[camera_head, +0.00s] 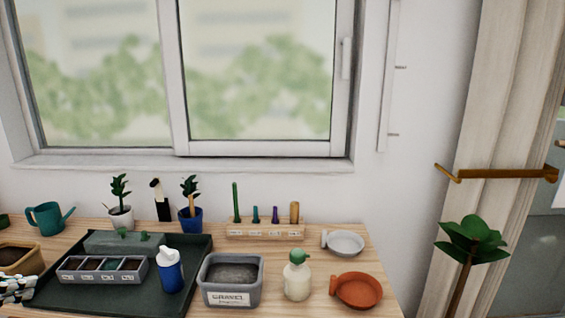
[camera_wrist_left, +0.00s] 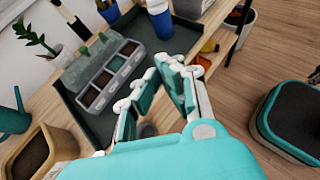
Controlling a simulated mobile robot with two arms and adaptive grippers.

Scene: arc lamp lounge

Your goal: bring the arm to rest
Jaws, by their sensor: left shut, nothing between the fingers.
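My left gripper (camera_head: 16,288) shows at the lower left edge of the head view, over the front left of the table and in front of a tan planter. In the left wrist view its white and green fingers (camera_wrist_left: 158,72) come together at the tips with nothing between them. They are near the dark tray's front edge, apart from the grey seed tray. My right gripper is in neither view.
The wooden table (camera_head: 318,262) holds a dark tray (camera_head: 215,243), a grey seed tray (camera_head: 72,268), a blue bottle (camera_head: 171,275), a gravel bin (camera_head: 231,298), a tan planter (camera_head: 30,255) and a teal watering can (camera_head: 46,218).

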